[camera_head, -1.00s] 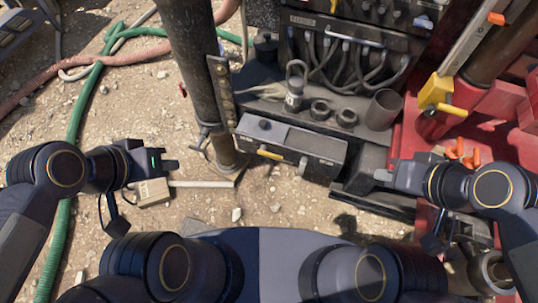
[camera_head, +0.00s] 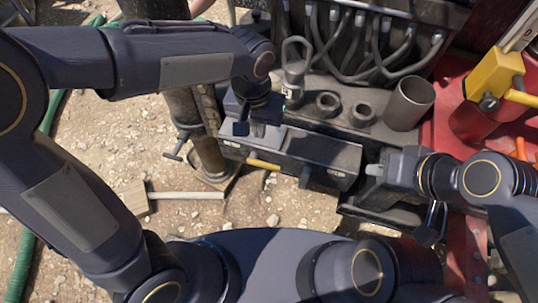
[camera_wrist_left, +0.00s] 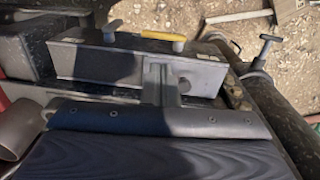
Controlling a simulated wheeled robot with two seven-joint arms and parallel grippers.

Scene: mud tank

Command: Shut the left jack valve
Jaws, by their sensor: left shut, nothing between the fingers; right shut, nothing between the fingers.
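A grey valve box (camera_head: 318,152) stands right of the dark jack post. Its front has a yellow handle (camera_head: 263,164) on the left and a dark handle (camera_head: 305,177) further right. The yellow handle lies crosswise along the front. Both also show in the left wrist view, the yellow handle (camera_wrist_left: 163,36) and the dark handle (camera_wrist_left: 112,31). My left gripper (camera_head: 258,129) is shut and empty over the left part of the box top; its fingers (camera_wrist_left: 160,84) appear apart from the yellow handle. My right gripper (camera_head: 375,170) is shut and empty beside the box's right end.
The jack post (camera_head: 208,150) with a T-handle stands close at the left. A wooden mallet (camera_head: 137,198) lies on the gravel. Open cups (camera_head: 408,104) and hoses (camera_head: 375,45) are behind the box. Red machinery stands at the right. Gravel in front is partly clear.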

